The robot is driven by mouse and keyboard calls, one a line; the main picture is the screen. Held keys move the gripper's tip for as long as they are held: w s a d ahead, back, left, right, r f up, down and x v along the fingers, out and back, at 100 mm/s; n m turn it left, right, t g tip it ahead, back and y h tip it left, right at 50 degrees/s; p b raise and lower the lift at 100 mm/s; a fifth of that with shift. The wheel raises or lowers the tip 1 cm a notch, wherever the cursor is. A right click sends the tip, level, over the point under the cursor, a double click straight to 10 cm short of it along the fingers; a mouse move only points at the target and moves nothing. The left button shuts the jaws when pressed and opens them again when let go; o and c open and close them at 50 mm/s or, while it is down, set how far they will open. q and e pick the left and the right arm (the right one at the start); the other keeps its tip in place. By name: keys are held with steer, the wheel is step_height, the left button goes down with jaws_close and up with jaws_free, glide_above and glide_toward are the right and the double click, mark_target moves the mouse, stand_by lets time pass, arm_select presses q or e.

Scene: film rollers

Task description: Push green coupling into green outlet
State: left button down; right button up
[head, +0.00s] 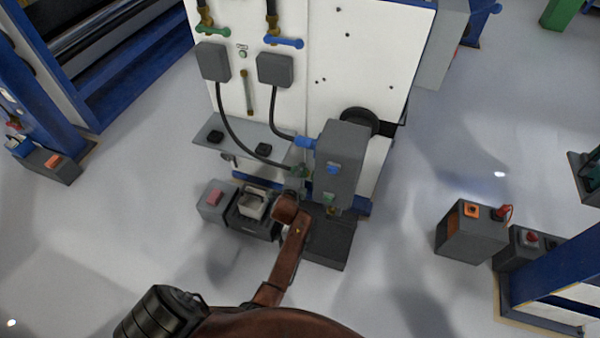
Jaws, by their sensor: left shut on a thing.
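The green coupling (299,171) is at the end of a dark hose, just left of the grey box (345,150) on the white machine. My left gripper (300,181) is small and partly hidden behind my brown arm. It is shut on the green coupling. The green outlet is hard to make out; a green mark (329,197) shows low on the box. I cannot tell whether the coupling touches the outlet. A blue coupling (305,142) on another hose meets the box's left side higher up. My right gripper is not in view.
A grey shelf (225,143) with two black pieces juts from the white machine (350,55). Below are a grey box with a red top (213,198) and a dark tray (330,245). More grey boxes (470,235) stand at right. Open floor lies on both sides.

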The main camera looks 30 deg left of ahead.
arm_select(q)
steer(key=shift+w+d, duration=0.25)
steer(key=shift+d, duration=0.65)
